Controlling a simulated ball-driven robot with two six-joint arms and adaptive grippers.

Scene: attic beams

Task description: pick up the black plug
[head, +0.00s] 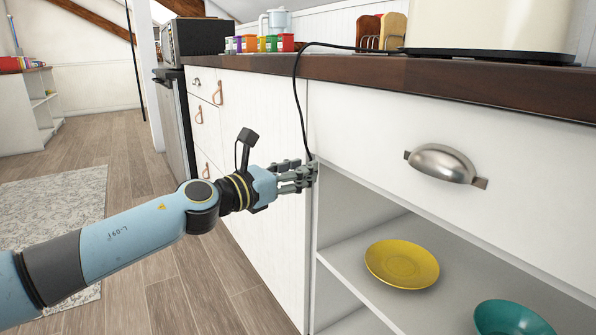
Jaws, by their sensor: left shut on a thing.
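The black cord (297,95) runs over the counter's front edge and hangs down to my left gripper (312,173). My left gripper is shut on the black plug at the cord's lower end, in front of the white cabinet and below the counter. The fingers hide most of the plug, so its shape and prongs do not show. My right gripper is not in view.
The dark wooden counter (450,78) carries a toast rack (380,38), colourful jars (268,43) and a cream appliance (487,25). A drawer handle (444,163) sticks out at right. Below, an open shelf holds a yellow plate (402,264) and a teal bowl (510,319).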

